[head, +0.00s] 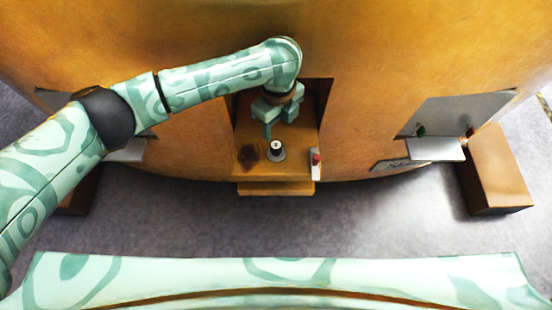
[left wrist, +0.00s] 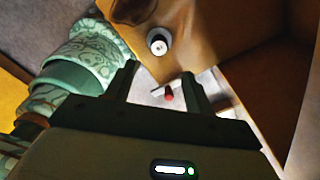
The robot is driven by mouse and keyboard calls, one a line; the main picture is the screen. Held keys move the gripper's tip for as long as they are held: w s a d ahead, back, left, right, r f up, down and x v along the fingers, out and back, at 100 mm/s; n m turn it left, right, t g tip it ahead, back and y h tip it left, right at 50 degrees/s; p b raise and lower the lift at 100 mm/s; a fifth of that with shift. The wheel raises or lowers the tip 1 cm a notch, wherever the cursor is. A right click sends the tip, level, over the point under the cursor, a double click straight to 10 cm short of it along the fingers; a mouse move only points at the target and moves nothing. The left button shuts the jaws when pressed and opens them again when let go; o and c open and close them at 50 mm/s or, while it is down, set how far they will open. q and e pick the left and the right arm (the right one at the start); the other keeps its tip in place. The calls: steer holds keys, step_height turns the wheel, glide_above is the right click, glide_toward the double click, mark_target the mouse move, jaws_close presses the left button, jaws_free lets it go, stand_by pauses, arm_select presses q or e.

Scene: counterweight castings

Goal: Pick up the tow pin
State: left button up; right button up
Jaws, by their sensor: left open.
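The likely tow pin (head: 276,151) is a short, pale upright cylinder with a dark top, standing on the floor of the recess in the orange casting. It also shows in the left wrist view (left wrist: 158,42), beyond my fingertips. My left gripper (head: 278,120) is open and reaches into the recess, just behind and above the pin in the head view. In the left wrist view its two fingers (left wrist: 160,78) stand apart with nothing held between them. My right gripper is not in view.
The recess walls (head: 326,100) rise close on both sides of my gripper. A small red-topped item (head: 315,158) on a white strip lies right of the pin. A dark brown patch (head: 248,154) is left of it. A grey plate and shelf (head: 435,149) are at right.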

mark_target(276, 145)
arm_select(q)
step_height(276, 145, down, 6)
steer(key=shift+r+b, duration=0.1)
steer(key=shift+b, duration=0.9)
steer(key=f+b, duration=0.3)
steer(key=f, duration=0.2)
steer(key=shift+a+f, duration=0.2)
steer(key=shift+r, duration=0.2)
jaws_close()
